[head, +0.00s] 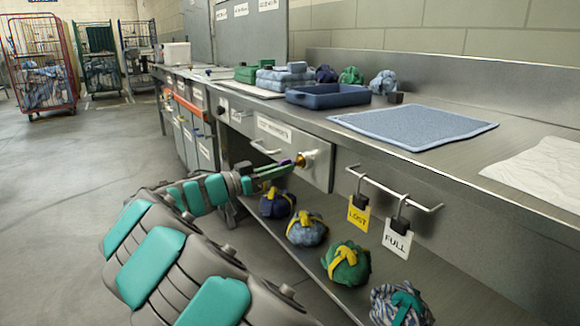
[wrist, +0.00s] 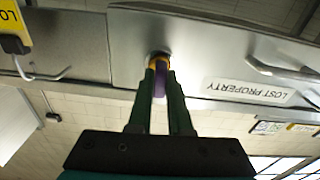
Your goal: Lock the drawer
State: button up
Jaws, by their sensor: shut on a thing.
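The drawer (head: 283,140) is grey metal, under the counter's front edge, with a bar handle (head: 265,148) and a white label that reads LOST PROPERTY in the wrist view (wrist: 248,91). A round brass lock (head: 301,160) sits on the right part of its front; it also shows in the wrist view (wrist: 158,58). My gripper (head: 287,167) has green fingers, shut on a purple key (wrist: 160,80) right at the lock. The key's tip is hidden, so I cannot tell how deep it sits or its turn. The drawer front looks close to flush with the counter.
A rail (head: 400,190) right of the drawer carries a yellow LOST tag (head: 358,217) and a white FULL tag (head: 397,240). Several tied bundles (head: 306,229) lie on the shelf below. A blue tray (head: 328,96) and a blue mat (head: 412,125) are on the counter.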

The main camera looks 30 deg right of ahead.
grip_shut()
jog(key=shift+r+n+p, duration=0.1)
jog(key=shift+n+p, duration=0.55)
jog(key=shift+n, duration=0.05)
jog(key=shift+n+p, duration=0.85)
jog(key=shift+n, duration=0.35)
jog(key=shift+n+p, duration=1.5)
jog(key=shift+n, duration=0.1)
